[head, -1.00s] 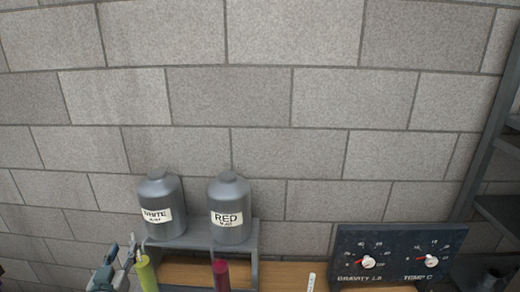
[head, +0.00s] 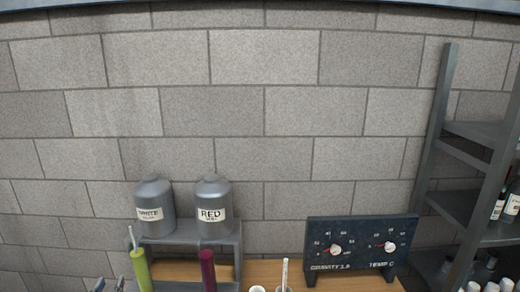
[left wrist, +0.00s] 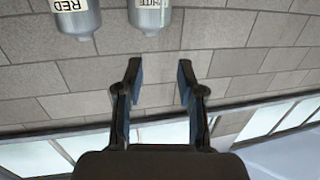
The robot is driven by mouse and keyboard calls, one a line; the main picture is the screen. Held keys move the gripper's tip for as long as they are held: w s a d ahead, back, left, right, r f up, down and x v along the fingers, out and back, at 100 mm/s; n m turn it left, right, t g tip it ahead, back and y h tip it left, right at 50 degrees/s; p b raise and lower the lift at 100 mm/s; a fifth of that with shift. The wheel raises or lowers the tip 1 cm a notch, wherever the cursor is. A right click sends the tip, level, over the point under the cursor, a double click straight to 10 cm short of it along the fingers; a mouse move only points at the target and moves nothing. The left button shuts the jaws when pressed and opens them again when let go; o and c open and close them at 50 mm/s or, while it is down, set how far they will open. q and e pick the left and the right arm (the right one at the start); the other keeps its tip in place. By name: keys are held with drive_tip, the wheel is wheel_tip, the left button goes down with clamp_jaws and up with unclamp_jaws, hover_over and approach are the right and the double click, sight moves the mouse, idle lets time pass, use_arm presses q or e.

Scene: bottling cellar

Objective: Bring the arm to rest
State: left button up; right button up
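My left gripper (head: 110,286) shows only as fingertips at the bottom edge of the head view, left of the green bottle. In the left wrist view the left gripper (left wrist: 157,72) has its two fingers spread apart with nothing between them. Past the fingertips are the wall and the two grey tanks, apart from the gripper. The rest of the left arm is hidden below the head view. My right gripper is in neither view.
Grey tanks labelled WHITE (head: 155,207) and RED (head: 213,205) stand on a grey stand (head: 238,242). A green bottle (head: 141,270) and a dark red bottle (head: 208,270) are below. A gauge panel (head: 361,245) and a bottle rack (head: 455,152) are to the right.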

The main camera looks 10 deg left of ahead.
use_arm(q)
drive_tip(key=s+d+f+m+g+h, duration=0.25)
drive_tip(key=d+f, duration=0.25)
drive_tip(key=f, duration=0.8)
drive_tip(key=s+d+f+m+g+h, duration=0.1)
drive_tip(key=d+f+g, duration=0.35)
drive_tip(key=f, duration=0.85)
drive_tip(key=s+d+f+m+g+h, duration=0.1)
drive_tip(key=s+d+f+g, duration=0.3)
drive_tip(key=s+f, duration=0.55)
drive_tip(key=s+d+f+m+g+h, duration=0.1)
drive_tip(key=s+d+f+g, duration=0.1)
drive_tip(key=s+d+f, duration=0.7)
wheel_tip(320, 180, down, 18)
drive_tip(key=a+r+g, duration=0.1)
drive_tip(key=a, duration=0.1)
drive_tip(key=s+f, duration=0.4)
drive_tip(key=f, duration=0.4)
drive_tip(key=s+f+g, duration=0.1)
drive_tip(key=s+f, duration=0.3)
drive_tip(key=f, duration=0.4)
drive_tip(key=shift+s+a, duration=0.3)
drive_tip(key=shift+s, duration=0.05)
drive_tip(key=shift+f, duration=0.1)
idle(0.5)
